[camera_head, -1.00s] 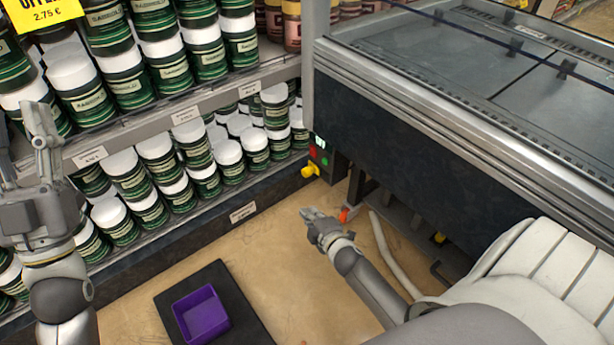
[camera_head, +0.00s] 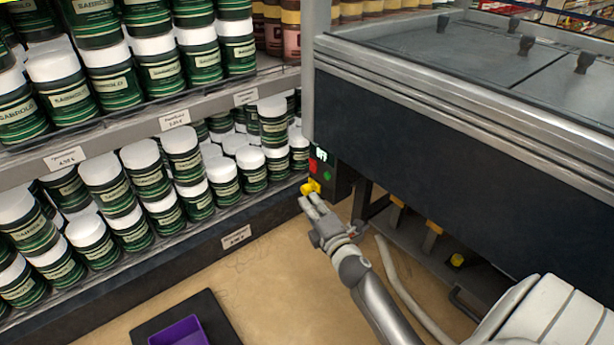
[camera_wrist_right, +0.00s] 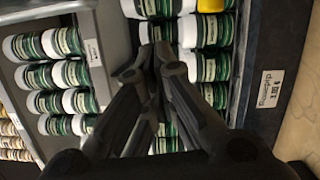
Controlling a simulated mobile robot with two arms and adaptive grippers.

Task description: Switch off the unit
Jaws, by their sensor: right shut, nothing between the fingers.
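The unit is a dark chest (camera_head: 440,160) with metal trim at the right. At its lower left corner is a small black control panel with a red button (camera_head: 313,165), a green button (camera_head: 327,176) and a small white display (camera_head: 321,154). A yellow knob (camera_head: 310,186) sticks out just below the red button. My right gripper (camera_head: 308,200) is shut and empty, its fingertips just below the yellow knob; I cannot tell whether they touch it. In the right wrist view the gripper (camera_wrist_right: 163,50) is shut, and a yellow part (camera_wrist_right: 210,5) shows at the top edge. My left gripper is out of view.
Shelves of green jars with white lids (camera_head: 190,200) fill the left, close to the panel. A purple box (camera_head: 180,332) sits on a black mat (camera_head: 205,310) on the tan floor. A pale hose (camera_head: 400,285) lies near my right arm. Yellow parts (camera_head: 432,238) show under the chest.

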